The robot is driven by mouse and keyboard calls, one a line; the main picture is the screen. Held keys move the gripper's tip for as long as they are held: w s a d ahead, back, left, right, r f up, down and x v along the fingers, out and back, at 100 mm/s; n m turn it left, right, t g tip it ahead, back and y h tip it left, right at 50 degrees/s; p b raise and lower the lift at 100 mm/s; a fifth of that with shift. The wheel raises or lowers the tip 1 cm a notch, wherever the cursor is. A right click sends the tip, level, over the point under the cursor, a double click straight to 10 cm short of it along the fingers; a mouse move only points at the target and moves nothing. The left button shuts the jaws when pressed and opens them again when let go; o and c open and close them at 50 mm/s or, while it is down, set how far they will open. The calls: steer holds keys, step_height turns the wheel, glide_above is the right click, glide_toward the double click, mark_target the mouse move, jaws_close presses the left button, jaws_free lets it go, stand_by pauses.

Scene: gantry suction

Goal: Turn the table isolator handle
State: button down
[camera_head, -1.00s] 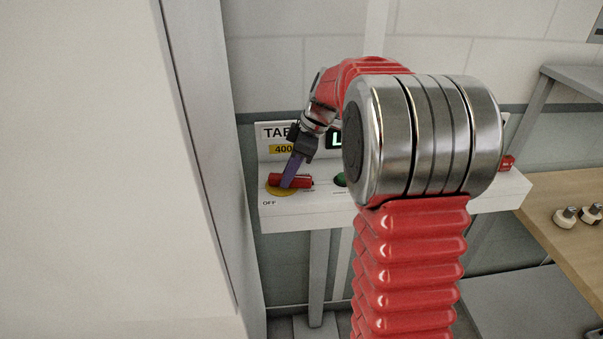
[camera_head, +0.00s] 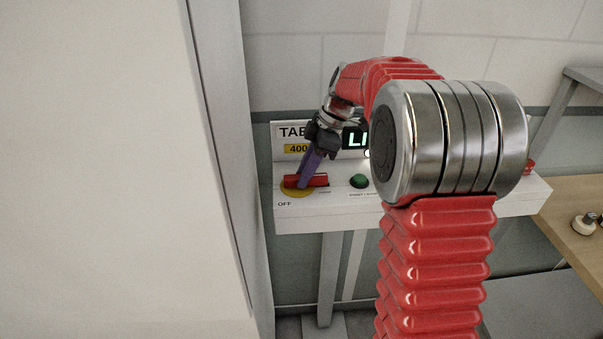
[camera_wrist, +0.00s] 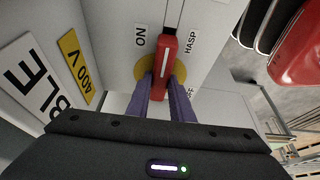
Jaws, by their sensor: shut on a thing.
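The red isolator handle (camera_head: 318,180) sits on a yellow disc (camera_head: 290,190) at the left end of a white panel, lying roughly level across the picture. In the wrist view the handle (camera_wrist: 165,55) carries a white line, with ON to its left, HASP to its right and OFF lower right, partly hidden by a finger. My gripper (camera_head: 303,184) reaches down to the handle. In the wrist view its purple fingers (camera_wrist: 164,84) stand on either side of the handle's near end, shut on it. The fingers hide part of the disc.
A green button (camera_head: 359,181) is right of the handle. A lit display (camera_head: 357,140) and a yellow 400 V label (camera_head: 297,149) are behind. A tall pale cabinet (camera_head: 110,170) stands close on the left. A wooden bench (camera_head: 575,205) is at right.

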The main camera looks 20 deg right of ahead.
steer(key=shift+w+a+r, duration=0.1)
steer(key=shift+w, duration=0.15)
steer(key=c, duration=1.6)
jaws_free()
steer(key=shift+o, duration=0.2)
steer(key=shift+s, duration=0.1)
steer(key=v, duration=1.3)
steer(key=shift+d+r, duration=0.25)
